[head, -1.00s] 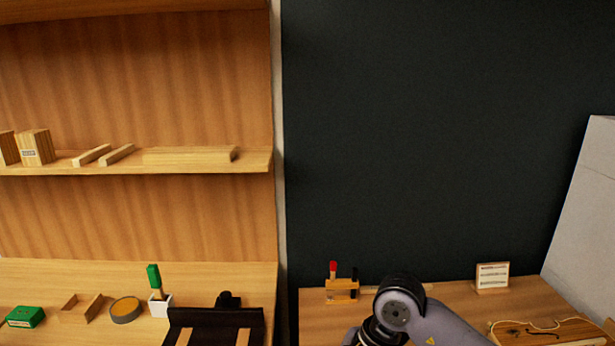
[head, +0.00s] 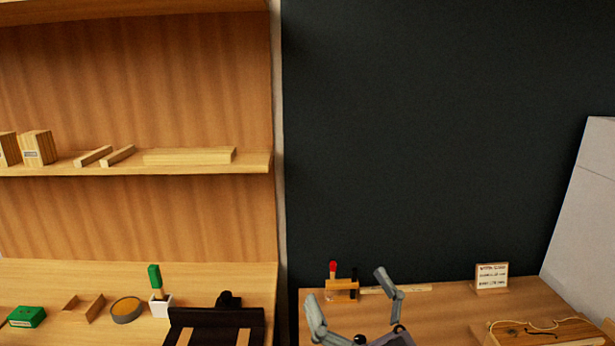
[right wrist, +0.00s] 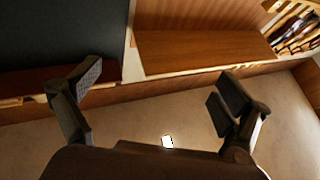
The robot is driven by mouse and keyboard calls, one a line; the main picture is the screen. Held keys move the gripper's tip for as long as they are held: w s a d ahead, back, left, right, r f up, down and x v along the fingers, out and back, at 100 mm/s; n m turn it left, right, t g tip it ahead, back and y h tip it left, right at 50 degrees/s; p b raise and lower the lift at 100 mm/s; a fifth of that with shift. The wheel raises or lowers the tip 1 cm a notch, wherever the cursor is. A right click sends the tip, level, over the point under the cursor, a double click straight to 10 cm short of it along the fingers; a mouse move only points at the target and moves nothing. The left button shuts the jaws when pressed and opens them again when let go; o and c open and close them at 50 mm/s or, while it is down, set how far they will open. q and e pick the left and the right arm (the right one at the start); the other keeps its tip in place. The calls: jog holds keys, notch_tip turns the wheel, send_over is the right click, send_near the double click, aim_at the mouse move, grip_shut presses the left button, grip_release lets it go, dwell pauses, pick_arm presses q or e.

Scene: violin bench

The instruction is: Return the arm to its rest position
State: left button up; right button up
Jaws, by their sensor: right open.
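My right gripper (head: 350,300) shows at the bottom of the head view, in front of the right-hand bench. Its two grey fingers are spread apart with nothing between them. In the right wrist view the same gripper (right wrist: 160,95) has its dark fingers wide apart and empty, with bench fronts and the floor beyond. The rest of the right arm is mostly below the head view's edge. My left gripper is not in view.
The left bench (head: 225,275) holds a green box (head: 27,316), a round tin (head: 126,310) and a white cup (head: 160,306). A shelf (head: 200,170) with wood blocks is above.

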jog(key=s+d+f+m+g+h, duration=0.2)
jog(key=d+f+m+g+h, duration=0.15)
jog(key=d+f+h, duration=0.45)
jog(key=s+d+f+m+g+h, duration=0.1)
jog(key=d+f+m+g+h, duration=0.3)
jog(key=f, duration=0.9)
jog(key=s+d+f+n+g+y, duration=0.1)
jog(key=s+f+g, duration=0.5)
jog(key=s, duration=0.4)
jog(key=s+d+f+n+g, duration=0.15)
jog(key=s+f+g, duration=0.25)
jog(key=s+f, duration=0.5)
jog(key=s+f+g, duration=0.1)
jog(key=s+f, duration=0.1)
jog(key=f, duration=1.1)
jog(key=s+f, duration=0.2)
jog(key=f, duration=1.1)
jog(key=s+d+f+g, duration=0.1)
jog(key=s+d+f, duration=0.1)
jog(key=s+f, duration=1.3)
jog(key=shift+s+d+n, duration=0.4)
